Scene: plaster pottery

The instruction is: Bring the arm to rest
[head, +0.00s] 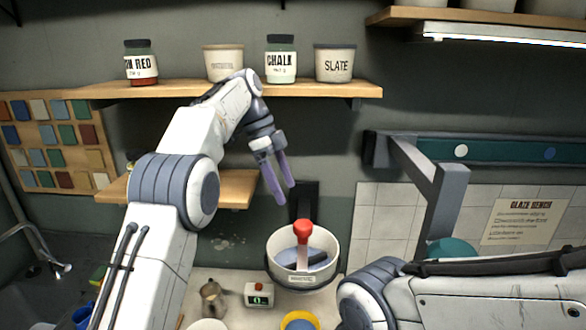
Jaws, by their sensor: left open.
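My left gripper (281,188) is open and empty, pointing down in the air. It appears in front of the wall, below the upper shelf and above the white bucket. My left arm (172,190) rises from the bottom left and bends down at the wrist. Part of my right arm (490,292) lies across the bottom right; its gripper is not in view.
An upper shelf (300,90) holds several jars and tubs, including a CHALK jar (281,59). A white bucket (330,272) with a red-knobbed handle (302,231) stands below. A small timer (259,295) sits left of it. A grey bracket (450,195) stands at right.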

